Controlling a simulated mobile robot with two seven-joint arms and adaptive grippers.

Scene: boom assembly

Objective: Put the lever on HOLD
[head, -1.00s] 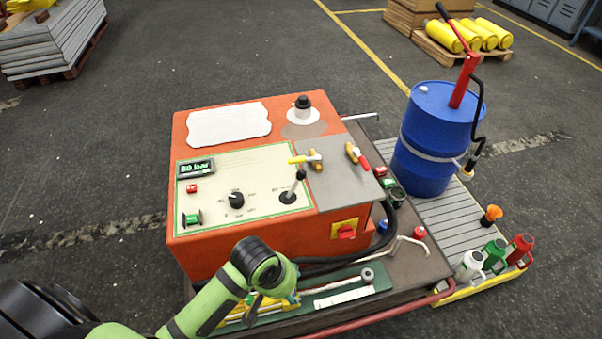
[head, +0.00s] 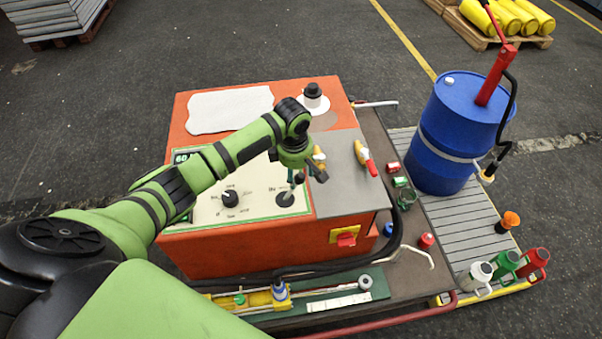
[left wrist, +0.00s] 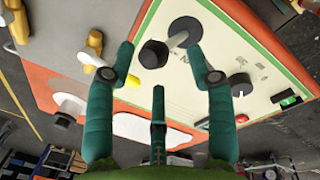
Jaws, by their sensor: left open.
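The lever (head: 288,193) stands on the cream panel of the orange console, with a pale shaft rising from a dark round base. Its black knob leans up and to the right in the head view. In the left wrist view the black knob (left wrist: 153,54) lies between my spread fingertips, and its shaft runs up to the round base. My left gripper (head: 305,174) is open above the lever; its green fingers (left wrist: 160,57) flank the knob, and contact cannot be told. The lettering beside the lever is too small and partly hidden to read. My right gripper is not in view.
A black rotary knob (head: 231,199) sits left of the lever. A red switch (head: 347,239) is on the front. My forearm covers part of the panel and display.

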